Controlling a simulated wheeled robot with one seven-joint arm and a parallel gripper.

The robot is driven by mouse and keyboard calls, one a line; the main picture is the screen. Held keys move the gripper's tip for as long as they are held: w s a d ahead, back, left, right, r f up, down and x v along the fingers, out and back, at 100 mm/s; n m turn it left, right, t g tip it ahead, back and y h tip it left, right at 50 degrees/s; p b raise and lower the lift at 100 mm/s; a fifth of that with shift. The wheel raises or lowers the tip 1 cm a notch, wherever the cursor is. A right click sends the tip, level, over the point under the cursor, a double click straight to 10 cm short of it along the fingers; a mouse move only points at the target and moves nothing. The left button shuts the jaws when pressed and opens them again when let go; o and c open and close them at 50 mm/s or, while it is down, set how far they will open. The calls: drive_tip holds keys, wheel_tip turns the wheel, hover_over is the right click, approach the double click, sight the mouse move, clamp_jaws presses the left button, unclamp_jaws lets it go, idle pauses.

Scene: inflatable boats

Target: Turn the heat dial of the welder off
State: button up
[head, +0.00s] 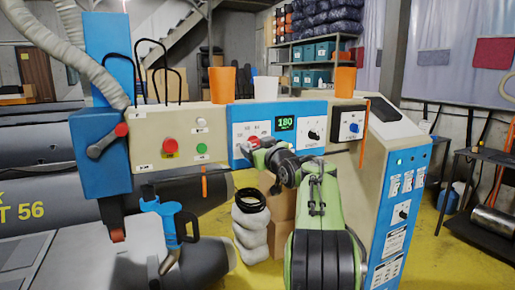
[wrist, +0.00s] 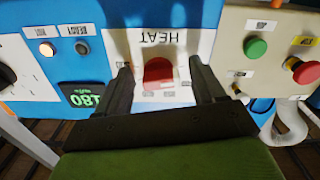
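The welder's blue and beige control panel (head: 185,120) runs across the middle of the head view. The heat dial (wrist: 158,71) is a red knob on a white plate labelled HEAT, which appears upside down in the wrist view. In the head view, my arm partly hides the dial (head: 253,141). My gripper (wrist: 160,66) is open, with one dark finger on each side of the dial and a visible gap on both sides. In the head view, my gripper (head: 262,146) is at the panel. The green display (head: 285,124) reads 180.
A red button (head: 169,145) and green button (head: 202,148) sit left of the dial. A black knob (head: 314,134) is to its right. Orange cups (head: 222,84) and a white cup (head: 265,89) stand on top of the panel. A blue-handled tool (head: 170,220) hangs below left.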

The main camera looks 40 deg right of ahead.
drive_tip(key=shift+s, duration=0.1)
drive_tip(key=b+v, duration=0.2)
drive_tip(key=v, duration=1.3)
drive_tip(key=shift+s, duration=0.3)
drive_tip(key=shift+a+r, duration=0.1)
drive_tip(key=shift+a, duration=0.15)
